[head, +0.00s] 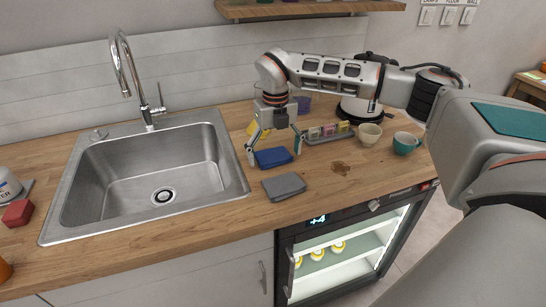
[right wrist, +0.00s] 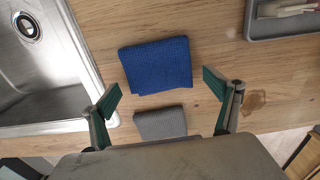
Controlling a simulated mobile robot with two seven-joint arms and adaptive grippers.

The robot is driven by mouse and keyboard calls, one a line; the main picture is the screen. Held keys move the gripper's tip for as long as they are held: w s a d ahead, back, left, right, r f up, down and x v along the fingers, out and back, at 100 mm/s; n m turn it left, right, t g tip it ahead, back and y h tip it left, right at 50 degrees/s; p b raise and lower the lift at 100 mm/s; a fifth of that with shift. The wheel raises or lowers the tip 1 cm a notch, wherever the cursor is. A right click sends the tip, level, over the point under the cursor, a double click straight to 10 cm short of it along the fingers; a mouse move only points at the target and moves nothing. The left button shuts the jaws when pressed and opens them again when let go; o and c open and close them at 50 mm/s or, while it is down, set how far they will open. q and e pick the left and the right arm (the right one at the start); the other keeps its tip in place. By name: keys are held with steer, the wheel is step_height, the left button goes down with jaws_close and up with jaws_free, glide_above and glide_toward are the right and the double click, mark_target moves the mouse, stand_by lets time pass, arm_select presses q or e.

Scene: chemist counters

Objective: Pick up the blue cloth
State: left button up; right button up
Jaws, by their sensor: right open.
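A blue folded cloth (head: 273,158) lies flat on the wooden counter, just right of the sink. It also shows in the right wrist view (right wrist: 157,65), ahead of the fingers. My right gripper (head: 272,153) is open and empty, with its fingers pointing down above the blue cloth. In the right wrist view the open right gripper (right wrist: 162,92) has its fingertips apart on either side, with the cloth between and beyond them. I cannot tell exactly how high above the cloth the fingertips are. My left gripper is not in view.
A grey folded cloth (head: 284,186) lies close in front of the blue one. The steel sink (head: 226,185) is on the left. A grey tray (head: 328,138) with packets, a cream cup (head: 369,135) and a teal cup (head: 404,143) stand right. A brown stain (head: 340,167) marks the counter.

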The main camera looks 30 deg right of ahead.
mark_target(275, 156)
steer(key=c, duration=0.8)
steer(key=shift+r, duration=0.15)
steer(key=shift+r, duration=0.6)
step_height(275, 156, up, 18)
steer(key=p, duration=0.2)
steer(key=shift+r, duration=0.25)
steer(key=shift+c, duration=1.3)
